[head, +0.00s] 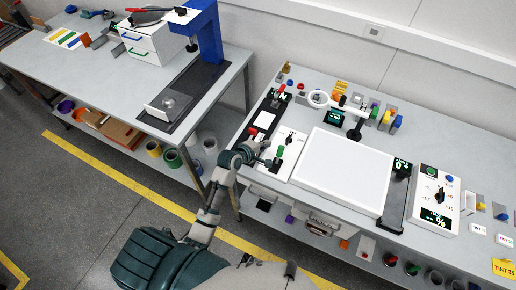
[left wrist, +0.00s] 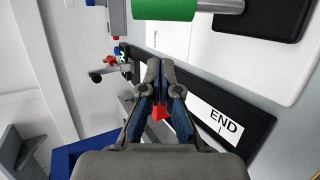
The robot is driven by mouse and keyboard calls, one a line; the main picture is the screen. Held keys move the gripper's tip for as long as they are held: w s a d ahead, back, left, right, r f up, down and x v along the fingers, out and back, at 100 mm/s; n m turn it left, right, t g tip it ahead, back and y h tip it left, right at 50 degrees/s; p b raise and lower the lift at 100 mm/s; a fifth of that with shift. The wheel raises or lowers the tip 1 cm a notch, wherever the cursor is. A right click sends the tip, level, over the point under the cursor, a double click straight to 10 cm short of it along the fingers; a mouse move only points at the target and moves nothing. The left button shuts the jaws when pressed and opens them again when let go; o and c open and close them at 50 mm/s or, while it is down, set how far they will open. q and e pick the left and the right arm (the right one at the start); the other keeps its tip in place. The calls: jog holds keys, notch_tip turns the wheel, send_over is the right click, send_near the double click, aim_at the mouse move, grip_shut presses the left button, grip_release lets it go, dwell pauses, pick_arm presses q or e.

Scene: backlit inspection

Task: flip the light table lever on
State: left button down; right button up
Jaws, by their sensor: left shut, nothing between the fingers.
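The light table (head: 343,172) is a large white panel on the right-hand bench, in the head view. A white control plate (head: 293,137) adjoins its left side. A green-gripped lever (head: 280,151) stands at this plate; its green grip also shows large at the top of the left wrist view (left wrist: 165,8), on a grey shaft. My left gripper (head: 272,163) is close to the lever, just below it in the head view. Its fingers (left wrist: 160,75) are shut and empty, apart from the green grip in the wrist view. My right gripper is not in view.
A black strip (left wrist: 235,118) marked END lies beside the gripper, with a red piece (left wrist: 160,113) partly hidden behind the fingers. A ring magnifier (head: 318,99) stands behind the panel. A dial box (head: 436,198) is at the right. Another bench (head: 215,95) stands left across a gap.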

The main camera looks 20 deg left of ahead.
aim_at(279, 155)
pick_arm(q)
jog(key=shift+x, duration=0.85)
jog(key=shift+s+d+r+p, duration=0.25)
jog(key=shift+s+d, duration=0.15)
jog(key=shift+d, duration=0.15)
jog(key=shift+s+d+r+p, duration=0.25)
jog(key=shift+s+d, duration=0.15)
jog(key=shift+d, duration=0.15)
jog(key=shift+s+d+r, duration=0.15)
jog(key=shift+s+d, duration=0.25)
jog(key=shift+d, duration=0.1)
jog(key=shift+w, duration=0.1)
